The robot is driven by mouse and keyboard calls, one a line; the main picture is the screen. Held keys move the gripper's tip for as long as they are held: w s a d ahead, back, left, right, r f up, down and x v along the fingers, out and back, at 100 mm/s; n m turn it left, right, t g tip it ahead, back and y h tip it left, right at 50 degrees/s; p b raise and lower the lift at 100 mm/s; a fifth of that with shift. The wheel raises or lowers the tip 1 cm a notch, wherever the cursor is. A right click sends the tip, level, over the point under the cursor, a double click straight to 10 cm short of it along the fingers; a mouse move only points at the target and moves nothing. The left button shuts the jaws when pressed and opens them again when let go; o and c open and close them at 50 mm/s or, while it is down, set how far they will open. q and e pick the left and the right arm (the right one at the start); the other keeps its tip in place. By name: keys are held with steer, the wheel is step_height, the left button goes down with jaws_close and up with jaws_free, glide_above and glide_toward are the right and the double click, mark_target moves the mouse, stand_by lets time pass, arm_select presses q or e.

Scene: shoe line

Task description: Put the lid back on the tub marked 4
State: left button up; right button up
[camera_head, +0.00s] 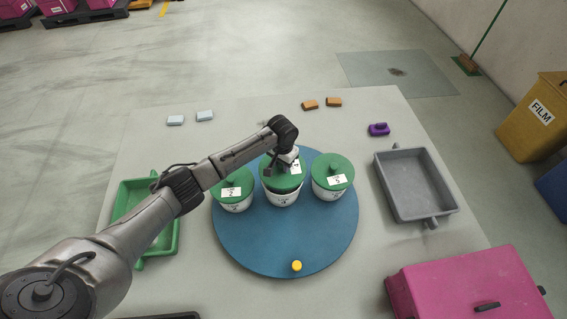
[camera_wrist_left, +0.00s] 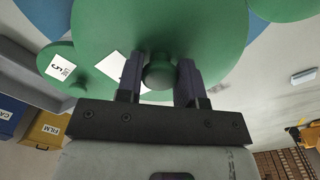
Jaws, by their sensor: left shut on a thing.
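My left gripper (camera_head: 281,167) is shut on the knob (camera_wrist_left: 158,74) of a green lid (camera_head: 280,182). The wrist view shows the fingers on both sides of the knob. The lid, with a white label that seems to read 4, is over the middle white tub (camera_head: 283,199) on the blue round turntable (camera_head: 285,245). I cannot tell whether it touches the tub or hangs just above, and the tub's number is too small to read surely. Lidded tubs stand either side, marked 2 (camera_head: 234,205) and 5 (camera_head: 332,191). My right gripper is not in view.
A green tray (camera_head: 165,243) lies left, a grey tray (camera_head: 425,212) right, and a magenta box (camera_head: 465,285) front right. A yellow knob (camera_head: 297,266) sits at the turntable's front. Small orange, pale blue and purple pieces lie along the back. My left arm crosses the left side.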

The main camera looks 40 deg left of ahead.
mark_target(282, 171)
arm_select(q)
steer(key=shift+w+a+r+m, duration=0.25)
steer(key=shift+w+a+m, duration=0.2)
steer(key=shift+a, duration=0.1)
steer(key=shift+s+d+f, duration=0.25)
steer(key=shift+f, duration=0.05)
steer(key=shift+f+b, duration=0.15)
steer(key=shift+b, duration=0.2)
steer(key=shift+w+f+b, duration=0.1)
steer(key=shift+f+b, duration=0.2)
steer(key=shift+b, duration=0.2)
steer(key=shift+f+b, duration=0.85)
steer(key=shift+b, duration=0.25)
steer(key=shift+f+b, duration=0.6)
steer(key=shift+b, duration=0.25)
steer(key=shift+f, duration=1.1)
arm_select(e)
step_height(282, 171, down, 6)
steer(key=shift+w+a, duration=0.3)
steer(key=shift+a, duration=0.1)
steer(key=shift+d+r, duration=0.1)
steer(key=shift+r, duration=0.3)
